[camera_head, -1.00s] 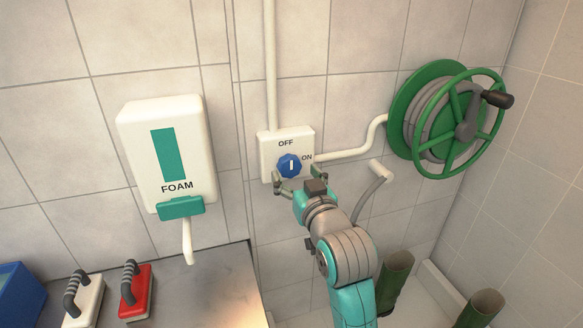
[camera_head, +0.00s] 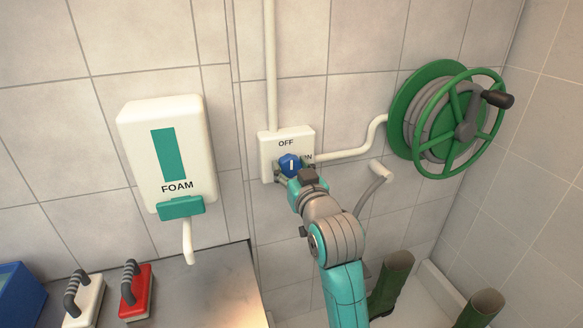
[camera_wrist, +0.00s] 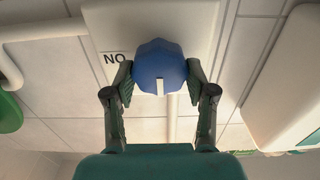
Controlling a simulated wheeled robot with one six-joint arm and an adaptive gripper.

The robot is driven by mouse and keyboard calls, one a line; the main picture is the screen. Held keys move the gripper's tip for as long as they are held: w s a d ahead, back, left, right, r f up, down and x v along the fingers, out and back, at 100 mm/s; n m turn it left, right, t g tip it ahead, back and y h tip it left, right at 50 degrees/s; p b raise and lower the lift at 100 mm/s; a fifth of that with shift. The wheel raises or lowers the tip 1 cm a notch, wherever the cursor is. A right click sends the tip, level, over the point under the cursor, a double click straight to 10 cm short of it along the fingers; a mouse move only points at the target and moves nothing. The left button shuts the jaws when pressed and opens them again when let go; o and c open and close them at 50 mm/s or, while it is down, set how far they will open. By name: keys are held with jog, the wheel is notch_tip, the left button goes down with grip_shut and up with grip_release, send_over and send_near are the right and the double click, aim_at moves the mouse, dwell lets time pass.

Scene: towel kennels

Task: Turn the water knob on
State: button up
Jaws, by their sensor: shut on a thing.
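The blue water knob (camera_head: 291,164) sits on a white wall plate (camera_head: 268,145) marked OFF above and ON at the right. Its white pointer line points up toward OFF. My gripper (camera_head: 294,170) is at the knob, with one finger on each side of it. In the wrist view the knob (camera_wrist: 159,68) is between the two fingers of my gripper (camera_wrist: 160,85), which are shut on it. The ON label is partly hidden by the gripper in the head view.
A foam dispenser (camera_head: 168,150) hangs to the left above a metal counter (camera_head: 205,290) with a red brush (camera_head: 138,292) and a white one (camera_head: 84,302). A green hose reel (camera_head: 445,120) is on the wall at right. Green boots (camera_head: 392,283) stand below.

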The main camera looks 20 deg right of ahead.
jog(key=shift+m, duration=0.3)
jog(key=m, duration=0.3)
jog(key=shift+d+m, duration=0.1)
jog(key=shift+m, duration=0.2)
jog(key=m, duration=0.4)
jog(key=shift+d+f+m, duration=0.1)
jog(key=shift+m, duration=0.2)
jog(key=m, duration=0.4)
jog(key=shift+m, duration=0.3)
jog(key=shift+d+f+m, duration=0.1)
jog(key=shift+f+m, duration=0.1)
jog(key=shift+m, duration=2)
jog(key=o, duration=1.1)
